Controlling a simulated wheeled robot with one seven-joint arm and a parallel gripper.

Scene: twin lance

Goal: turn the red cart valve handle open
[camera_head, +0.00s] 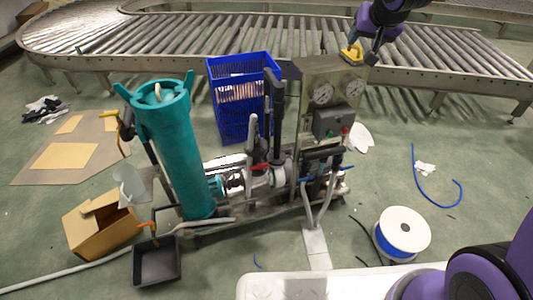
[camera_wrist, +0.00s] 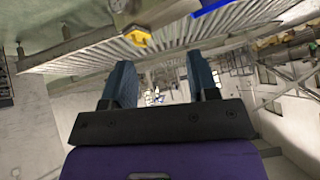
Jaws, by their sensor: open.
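The cart (camera_head: 240,205) stands on the floor in the middle of the head view. It carries a tall teal cylinder, pipes and an upright gauge panel. A small red handle (camera_head: 260,166) sits low among the pipes, left of the panel. Another small red part (camera_head: 345,131) shows at the panel's right edge. My gripper (camera_wrist: 161,80) is open in the wrist view, with nothing between its two fingers. In the head view my arm's end is at the upper right, above the panel and well away from the red handle. No red handle shows in the wrist view.
A roller conveyor (camera_head: 190,38) runs behind the cart. A blue crate (camera_head: 228,68) stands behind the pipes. A yellow object (camera_head: 352,53) is near the panel's top. A cardboard box (camera_head: 98,228), black tray (camera_head: 157,262) and blue-white spool (camera_head: 403,229) are on the floor.

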